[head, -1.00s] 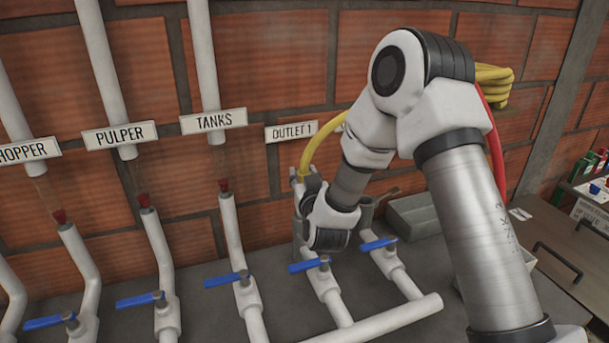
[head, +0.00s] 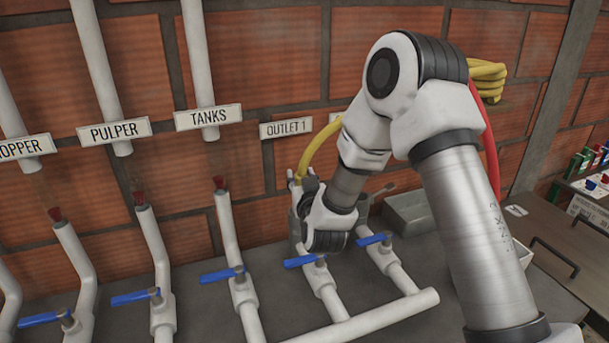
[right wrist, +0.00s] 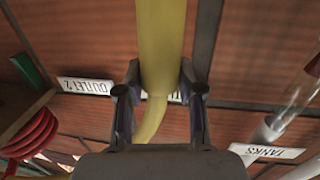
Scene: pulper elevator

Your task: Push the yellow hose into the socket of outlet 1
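The yellow hose (head: 320,152) curves down from behind my right arm to my right gripper (head: 302,186), below and just right of the "OUTLET 1" sign (head: 286,128). In the right wrist view, the hose (right wrist: 161,35) runs between the two fingers of my right gripper (right wrist: 161,88), which are closed against its sides. The outlet 1 pipe (head: 327,290) with its blue valve handle (head: 304,261) shows below the gripper. Its socket is mostly hidden behind the gripper, so I cannot tell whether the hose end is in it. My left gripper is not in view.
The pipe under the "TANKS" sign (head: 208,117) stands left of the gripper, with a red tip. Another blue-handled valve (head: 374,239) is close on the right. A grey tray (head: 406,212) lies behind my right arm. The brick wall (head: 270,60) is close behind.

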